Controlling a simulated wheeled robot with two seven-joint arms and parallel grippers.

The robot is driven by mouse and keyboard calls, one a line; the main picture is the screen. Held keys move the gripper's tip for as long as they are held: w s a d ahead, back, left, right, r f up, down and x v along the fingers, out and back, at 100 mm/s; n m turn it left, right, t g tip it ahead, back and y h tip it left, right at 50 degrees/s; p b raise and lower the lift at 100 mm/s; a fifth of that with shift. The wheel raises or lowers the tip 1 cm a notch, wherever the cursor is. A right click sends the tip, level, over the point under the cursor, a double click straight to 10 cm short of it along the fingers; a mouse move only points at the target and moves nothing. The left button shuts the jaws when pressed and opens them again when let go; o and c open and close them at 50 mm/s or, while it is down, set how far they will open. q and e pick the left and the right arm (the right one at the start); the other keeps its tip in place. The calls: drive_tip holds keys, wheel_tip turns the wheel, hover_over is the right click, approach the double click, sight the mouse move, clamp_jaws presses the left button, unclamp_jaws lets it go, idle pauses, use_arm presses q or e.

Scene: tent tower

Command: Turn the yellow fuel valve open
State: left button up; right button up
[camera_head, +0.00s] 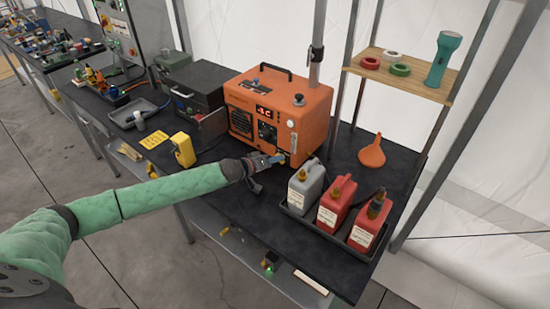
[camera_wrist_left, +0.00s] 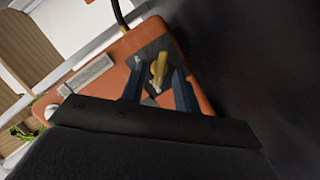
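The yellow fuel valve (camera_wrist_left: 158,70) is a small lever on a dark plate on the orange heater-like machine (camera_head: 262,100). In the left wrist view it shows between the two blue-grey fingers of my left gripper (camera_wrist_left: 158,88). The fingers are apart, with a gap visible on each side of the lever, and I cannot see them touching it. In the head view my left gripper (camera_head: 277,159) is at the machine's lower front right corner and mostly hides the valve. My right gripper is not in view.
A tray with a grey can (camera_head: 305,185) and two red cans (camera_head: 336,200) stands just right of the gripper. An orange funnel (camera_head: 372,154) is behind them. The bench front between is clear.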

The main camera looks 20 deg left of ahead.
use_arm(q)
drive_tip(key=shift+w+d+f, duration=0.15)
drive_tip(key=shift+w+d, duration=0.1)
drive_tip(key=shift+w, duration=0.05)
clamp_jaws()
